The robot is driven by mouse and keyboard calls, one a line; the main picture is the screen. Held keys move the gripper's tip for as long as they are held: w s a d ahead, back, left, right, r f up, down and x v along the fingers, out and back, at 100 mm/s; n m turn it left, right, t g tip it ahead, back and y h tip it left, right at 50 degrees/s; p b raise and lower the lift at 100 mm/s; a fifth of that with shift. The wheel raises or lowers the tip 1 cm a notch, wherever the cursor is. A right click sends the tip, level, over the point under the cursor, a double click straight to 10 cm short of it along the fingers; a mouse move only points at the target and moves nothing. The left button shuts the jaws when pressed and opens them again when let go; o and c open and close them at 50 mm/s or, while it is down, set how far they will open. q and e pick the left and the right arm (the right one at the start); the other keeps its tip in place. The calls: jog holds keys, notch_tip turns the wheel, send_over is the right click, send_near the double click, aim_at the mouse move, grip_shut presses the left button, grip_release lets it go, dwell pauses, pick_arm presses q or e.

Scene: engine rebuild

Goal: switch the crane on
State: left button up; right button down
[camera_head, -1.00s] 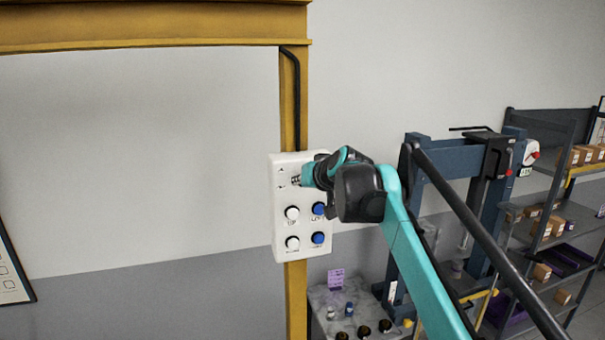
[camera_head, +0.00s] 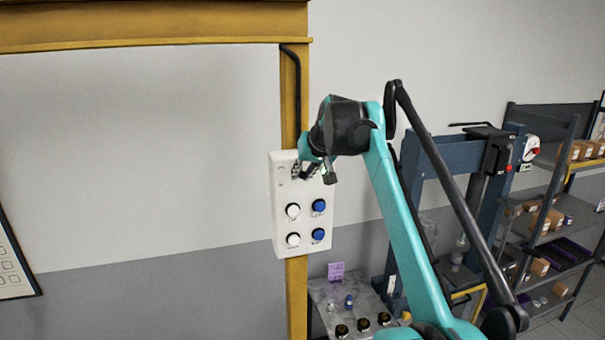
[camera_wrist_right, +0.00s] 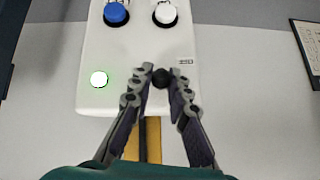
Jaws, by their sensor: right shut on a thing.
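The white crane control box (camera_head: 287,223) is fixed upright to the yellow post, with white and blue round buttons on its lower part. My right gripper (camera_head: 305,172) is at the top of the box, its wrist above. In the right wrist view, where the box appears turned over, its fingertips (camera_wrist_right: 161,74) are closed around a small black knob (camera_wrist_right: 161,78) on the box face. A round lamp (camera_wrist_right: 99,79) beside the knob glows white-green. The knob's setting cannot be read. My left gripper is not in view.
The yellow crane post (camera_head: 297,293) and beam (camera_head: 150,28) frame the left side. A blue press frame (camera_head: 485,212) and shelves with cartons are farther right.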

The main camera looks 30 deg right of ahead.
jog(key=c, duration=1.5)
grip_release()
jog(key=shift+o, duration=0.2)
jog(key=d+v, duration=0.1)
jog(key=v, duration=1.1)
jog(key=shift+a, duration=0.45)
